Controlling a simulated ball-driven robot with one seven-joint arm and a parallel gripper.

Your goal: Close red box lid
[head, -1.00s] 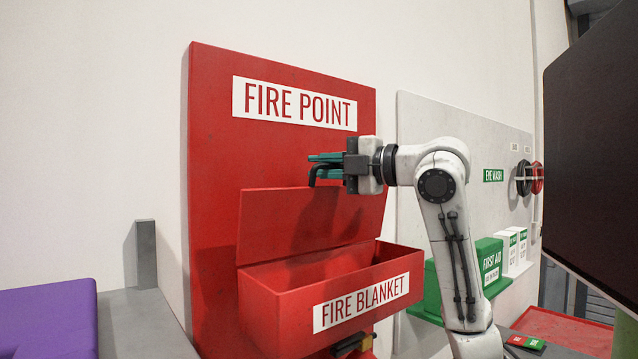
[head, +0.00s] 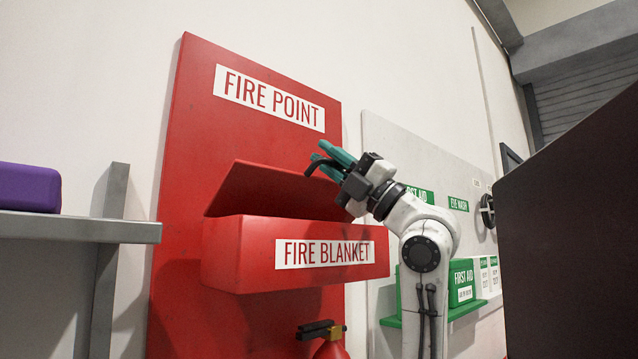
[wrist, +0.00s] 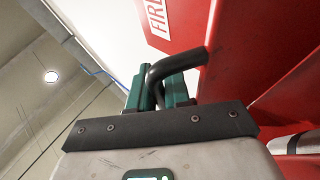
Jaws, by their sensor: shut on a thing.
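The red fire blanket box (head: 225,255) hangs on the red board in the head view. Its red lid (head: 265,190) is partly open, slanting up above the box's front rim, with its shaded side facing me. The box's inside is hidden. My gripper (head: 338,160), with teal fingers, is above the lid's right part. It is shut on a black bent bar (head: 318,164), whose free end comes down at the lid's upper edge. The wrist view shows the bar (wrist: 180,62) between the teal fingers, bending right towards a red surface. Whether it is fixed to the lid is unclear.
A grey shelf (head: 75,228) with a purple block (head: 28,187) juts out at left. A red extinguisher (head: 331,349) is below the box. The green first aid box (head: 462,283) stands at right behind my arm. A large dark panel (head: 575,230) fills the right side.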

